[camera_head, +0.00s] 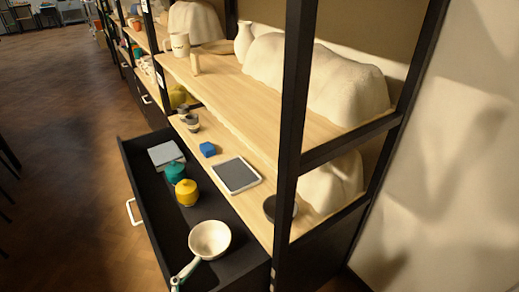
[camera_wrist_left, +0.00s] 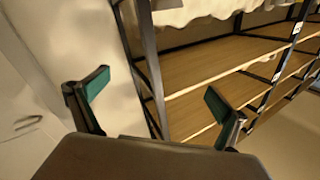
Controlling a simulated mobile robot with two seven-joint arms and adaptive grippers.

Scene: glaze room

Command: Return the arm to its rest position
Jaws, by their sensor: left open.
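My left gripper (camera_wrist_left: 157,93) shows in the left wrist view. Its two fingers with green pads stand wide apart, and nothing is between them. Beyond the fingers are a pale wall and the wooden shelves (camera_wrist_left: 205,73) of a dark-framed rack, with a gap between gripper and shelves. I see neither gripper for certain in the head view. My right gripper shows in neither view.
In the head view an open black drawer (camera_head: 150,203) juts from the rack. It holds a white bowl (camera_head: 209,240) with a handle, a yellow jar (camera_head: 187,193), a teal jar (camera_head: 175,172) and a grey block (camera_head: 166,154). Floor (camera_head: 60,130) at left is clear.

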